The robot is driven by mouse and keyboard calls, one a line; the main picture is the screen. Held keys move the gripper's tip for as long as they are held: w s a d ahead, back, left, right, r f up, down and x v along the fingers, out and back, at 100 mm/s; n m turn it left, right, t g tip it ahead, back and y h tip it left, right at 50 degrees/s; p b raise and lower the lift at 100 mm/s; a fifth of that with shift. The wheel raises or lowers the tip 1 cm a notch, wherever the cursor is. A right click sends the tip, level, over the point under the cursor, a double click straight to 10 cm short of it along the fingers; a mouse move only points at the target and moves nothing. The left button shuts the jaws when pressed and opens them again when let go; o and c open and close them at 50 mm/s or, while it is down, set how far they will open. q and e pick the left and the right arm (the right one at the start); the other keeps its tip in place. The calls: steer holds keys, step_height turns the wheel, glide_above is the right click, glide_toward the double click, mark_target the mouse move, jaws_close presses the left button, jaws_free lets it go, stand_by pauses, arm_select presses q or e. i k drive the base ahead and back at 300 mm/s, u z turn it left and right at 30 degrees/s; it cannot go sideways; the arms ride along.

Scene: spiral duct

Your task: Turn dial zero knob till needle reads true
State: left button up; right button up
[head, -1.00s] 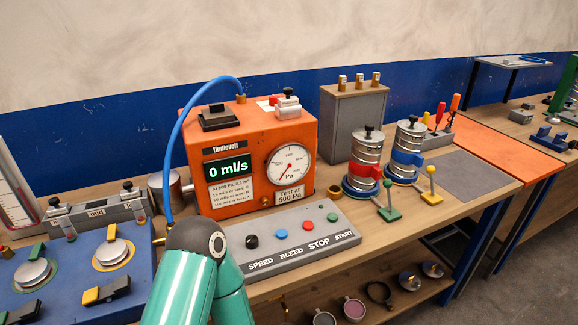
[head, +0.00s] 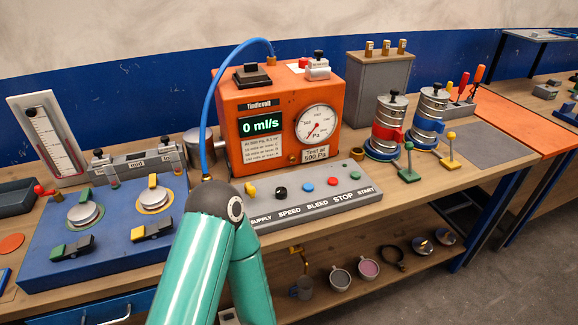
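The orange tester box (head: 290,100) stands at the back of the bench, with a green display reading 0 ml/s. Its round white pressure dial (head: 317,123), marked Pa, is on the right of the front face. A red needle points to the lower left; the exact reading is too small to tell. Neither gripper shows.
A grey control panel (head: 370,192) lies before the tester, with a blue hose (head: 204,130) at left. A blue panel (head: 100,265) and a manometer (head: 50,140) are further left. Banded cylinders (head: 386,135) and small levers (head: 408,172) stand right. Cups (head: 340,278) sit below.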

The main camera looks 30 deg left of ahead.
mark_target(291, 158)
steer(key=u, duration=0.25)
steer(key=k, duration=0.25)
steer(key=u, duration=0.55)
steer(key=i, duration=0.6)
steer(key=z, duration=0.7)
